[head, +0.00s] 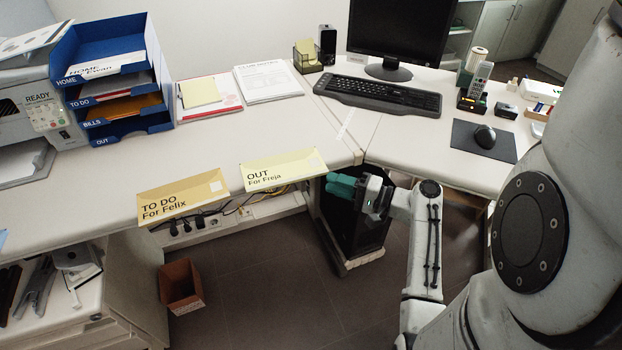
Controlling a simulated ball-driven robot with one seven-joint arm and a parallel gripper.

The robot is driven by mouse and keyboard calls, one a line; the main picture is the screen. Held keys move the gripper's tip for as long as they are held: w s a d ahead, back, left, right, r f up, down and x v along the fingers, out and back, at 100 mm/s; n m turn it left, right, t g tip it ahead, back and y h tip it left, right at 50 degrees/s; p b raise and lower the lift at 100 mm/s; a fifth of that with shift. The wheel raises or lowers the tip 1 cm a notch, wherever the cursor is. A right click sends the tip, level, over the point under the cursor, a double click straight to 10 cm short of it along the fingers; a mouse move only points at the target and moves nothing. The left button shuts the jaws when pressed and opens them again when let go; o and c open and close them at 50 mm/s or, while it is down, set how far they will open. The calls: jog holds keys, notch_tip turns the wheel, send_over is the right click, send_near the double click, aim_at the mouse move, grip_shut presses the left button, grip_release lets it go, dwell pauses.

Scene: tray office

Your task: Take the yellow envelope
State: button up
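Two envelopes lie at the desk's front edge and reach past it. The left one is a golden yellow envelope (190,190) marked "TO DO For Felix". The right one is a paler yellow envelope (285,165) marked "OUT For Freja". My gripper (335,186), with teal fingers, is in front of the desk, just right of the pale envelope's right end and apart from it. The fingers overlap in this view, so their gap cannot be told. I see nothing held.
A blue letter tray stack (118,58) labelled HOME, TO DO, BILLS and OUT stands at the back left beside a printer (30,105). A keyboard (375,95) and monitor (405,30) are at the back. A brown bin (181,287) stands on the floor.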

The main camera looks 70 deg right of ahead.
aim_at(311, 176)
jog(key=shift+w+d, duration=0.15)
jog(key=shift+w, duration=1.35)
jog(key=shift+w+d, duration=0.1)
jog(key=shift+w, duration=1.4)
grip_shut()
notch_tip(311, 176, up, 3)
jog(key=shift+f+p, duration=0.1)
jog(key=shift+p, duration=0.95)
jog(key=shift+f, duration=0.15)
jog(key=s+r+p, duration=0.2)
jog(key=s, duration=0.5)
jog(key=s+a+r+p, duration=0.1)
jog(key=s+r+p, duration=0.2)
jog(key=s, duration=0.4)
